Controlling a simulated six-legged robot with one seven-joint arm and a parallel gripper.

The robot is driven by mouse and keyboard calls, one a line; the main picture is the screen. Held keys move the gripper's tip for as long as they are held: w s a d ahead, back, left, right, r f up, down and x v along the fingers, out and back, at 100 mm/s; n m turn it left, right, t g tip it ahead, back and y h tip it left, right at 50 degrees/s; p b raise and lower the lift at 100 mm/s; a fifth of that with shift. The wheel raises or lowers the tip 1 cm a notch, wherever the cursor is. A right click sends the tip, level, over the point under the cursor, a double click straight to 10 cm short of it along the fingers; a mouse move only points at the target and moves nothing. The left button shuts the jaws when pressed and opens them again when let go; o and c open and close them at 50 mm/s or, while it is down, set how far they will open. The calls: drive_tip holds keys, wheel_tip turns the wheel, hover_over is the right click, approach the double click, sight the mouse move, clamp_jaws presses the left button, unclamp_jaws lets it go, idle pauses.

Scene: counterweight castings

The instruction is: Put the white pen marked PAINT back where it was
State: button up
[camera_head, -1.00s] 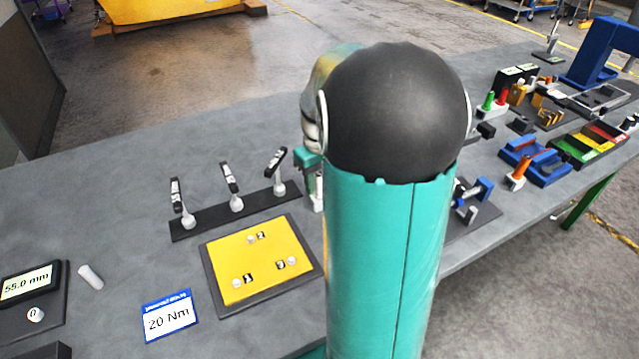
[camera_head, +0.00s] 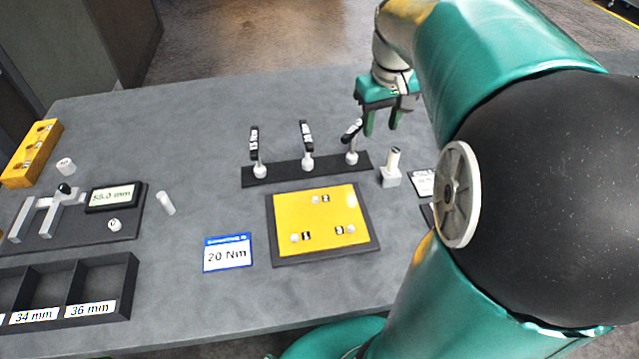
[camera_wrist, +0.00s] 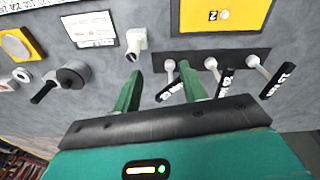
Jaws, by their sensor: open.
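A white upright pen-like cylinder (camera_head: 394,157) with a dark tip stands in a small white block (camera_head: 391,179), right of the torque wrench rack; it also shows in the wrist view (camera_wrist: 135,38). I cannot read any PAINT mark on it. Another small white cylinder (camera_head: 165,203) lies loose on the table, left of the 20 Nm card, with no readable mark. My gripper (camera_head: 382,128) is open and empty above the table, behind the white block and near the rightmost wrench. In the wrist view its fingers (camera_wrist: 158,70) point toward the block and rack, with nothing between them.
A dark rack (camera_head: 280,174) holds three wrenches. A yellow board (camera_head: 290,215) with small numbered parts lies before it, beside the 20 Nm card (camera_head: 227,254). A gauge with a display (camera_head: 113,197) and a compartment tray (camera_head: 128,285) are at left.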

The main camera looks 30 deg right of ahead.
drive_tip(key=s+a+t, duration=0.2)
drive_tip(key=s+a, duration=0.3)
drive_tip(key=a, duration=0.5)
drive_tip(key=s+a+n+t, duration=0.1)
drive_tip(key=s+a, duration=0.4)
drive_tip(key=a, duration=0.6)
drive_tip(key=shift+s+f+t, duration=0.15)
drive_tip(key=shift+f+t, duration=0.15)
drive_tip(key=shift+t, duration=0.6)
